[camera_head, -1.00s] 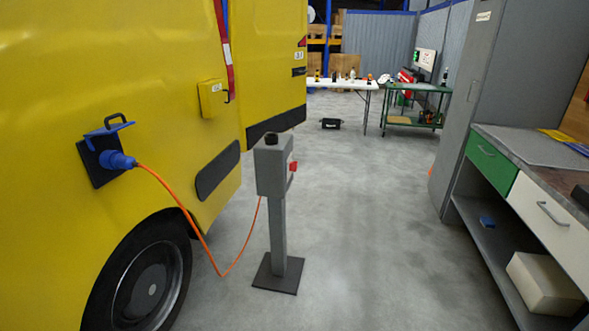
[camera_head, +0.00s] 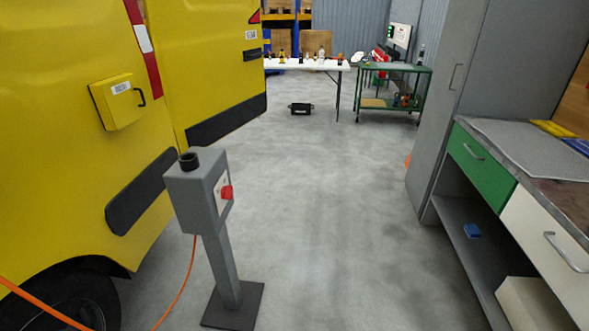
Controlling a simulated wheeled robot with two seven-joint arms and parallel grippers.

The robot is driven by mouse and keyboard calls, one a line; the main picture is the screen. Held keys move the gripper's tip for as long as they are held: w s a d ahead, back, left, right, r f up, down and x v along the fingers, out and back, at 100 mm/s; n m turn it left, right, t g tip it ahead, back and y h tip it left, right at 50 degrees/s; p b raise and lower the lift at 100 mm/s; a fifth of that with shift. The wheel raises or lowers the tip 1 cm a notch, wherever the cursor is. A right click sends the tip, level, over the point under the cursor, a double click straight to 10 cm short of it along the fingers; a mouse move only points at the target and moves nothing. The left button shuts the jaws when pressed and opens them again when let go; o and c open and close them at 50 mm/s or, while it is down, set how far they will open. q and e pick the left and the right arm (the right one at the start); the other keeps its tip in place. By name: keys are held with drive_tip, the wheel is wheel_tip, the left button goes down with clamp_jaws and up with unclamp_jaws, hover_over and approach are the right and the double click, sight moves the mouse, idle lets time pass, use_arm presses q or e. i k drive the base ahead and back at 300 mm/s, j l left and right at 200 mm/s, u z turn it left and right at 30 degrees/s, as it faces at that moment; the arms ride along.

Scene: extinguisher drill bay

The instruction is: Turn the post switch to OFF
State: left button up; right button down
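A grey post (camera_head: 221,262) stands upright on a dark square base plate on the floor, left of the picture's middle. Its box-shaped head (camera_head: 190,197) has a dark round cap on top. The red post switch (camera_head: 226,192) sits on a pale plate on the head's right-hand face, seen at a slant. I cannot read its markings or tell its setting. An orange cable (camera_head: 188,275) hangs down behind the post. Neither of my grippers shows in the head view.
A yellow van (camera_head: 60,170) stands close on the left, with a small yellow box on its side. A workbench (camera_head: 490,157) and grey cabinet line the right. A white table (camera_head: 300,65) and green cart (camera_head: 395,85) stand at the back.

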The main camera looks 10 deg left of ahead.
sight(226, 191)
drive_tip(key=i+u, duration=0.1)
drive_tip(key=i, duration=0.35)
drive_tip(key=i+l+u, duration=0.1)
drive_tip(key=i, duration=0.35)
drive_tip(key=i+l+u, duration=0.15)
drive_tip(key=i, duration=0.3)
drive_tip(key=i+l+u, duration=0.1)
drive_tip(key=i+u, duration=0.15)
drive_tip(key=u, duration=0.2)
drive_tip(key=i+l+u, duration=0.2)
drive_tip(key=u, duration=0.3)
drive_tip(key=i+l+u, duration=0.15)
drive_tip(key=u, duration=0.3)
drive_tip(key=i+l+u, duration=0.1)
drive_tip(key=l+u, duration=0.35)
